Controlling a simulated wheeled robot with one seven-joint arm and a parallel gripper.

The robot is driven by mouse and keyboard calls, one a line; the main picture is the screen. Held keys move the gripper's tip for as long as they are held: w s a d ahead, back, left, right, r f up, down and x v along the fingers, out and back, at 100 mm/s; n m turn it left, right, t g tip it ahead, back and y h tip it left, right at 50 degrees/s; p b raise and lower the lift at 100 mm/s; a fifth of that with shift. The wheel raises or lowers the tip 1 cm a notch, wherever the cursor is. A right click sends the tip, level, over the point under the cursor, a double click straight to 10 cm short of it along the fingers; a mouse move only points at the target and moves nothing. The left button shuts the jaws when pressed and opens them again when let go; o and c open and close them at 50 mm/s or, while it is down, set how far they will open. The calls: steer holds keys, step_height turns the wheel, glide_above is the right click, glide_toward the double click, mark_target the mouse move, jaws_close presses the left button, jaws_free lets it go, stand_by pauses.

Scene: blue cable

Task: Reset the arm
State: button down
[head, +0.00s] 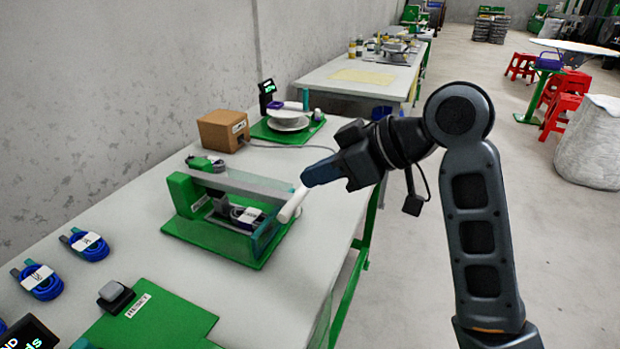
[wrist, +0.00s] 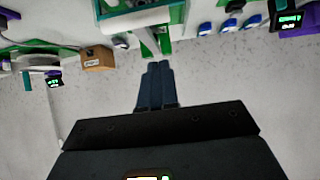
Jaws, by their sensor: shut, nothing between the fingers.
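My gripper (head: 306,181) is held above the front edge of the workbench in the head view, pointing left and slightly down. In the wrist view the gripper's fingers (wrist: 158,66) are together with nothing between them. A white rod-like handle (head: 291,206) on the green fixture (head: 215,232) is just below the fingertips; whether they touch is unclear. A dark cable bundle with a white label (head: 246,213) lies inside the fixture. Two blue coiled cables (head: 89,245) (head: 41,282) with white labels lie on the bench at left.
A cardboard box (head: 222,130) and a green mat with a white bowl (head: 288,122) stand behind the fixture. Red stools (head: 562,108) and a white sack (head: 592,150) stand at right; the floor between is clear.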

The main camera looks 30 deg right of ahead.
steer(key=v, duration=0.7)
steer(key=s+a+f+m+t+h+p, duration=0.1)
steer(key=s+a+f+m+t+h, duration=0.15)
steer(key=s+f+m, duration=0.4)
steer(key=s+a+f+m+t+h+p, duration=0.2)
steer(key=s+a+f+m, duration=0.15)
steer(key=f, duration=0.65)
steer(key=s+r+n+h, duration=0.1)
steer(key=s+r, duration=0.1)
steer(key=s, duration=0.9)
steer(key=s+r+n+t+h+p, duration=0.1)
steer(key=s+r, duration=0.1)
steer(key=s, duration=1)
steer(key=shift+n, duration=0.4)
steer(key=shift+s+d+t, duration=0.1)
steer(key=shift+t, duration=0.15)
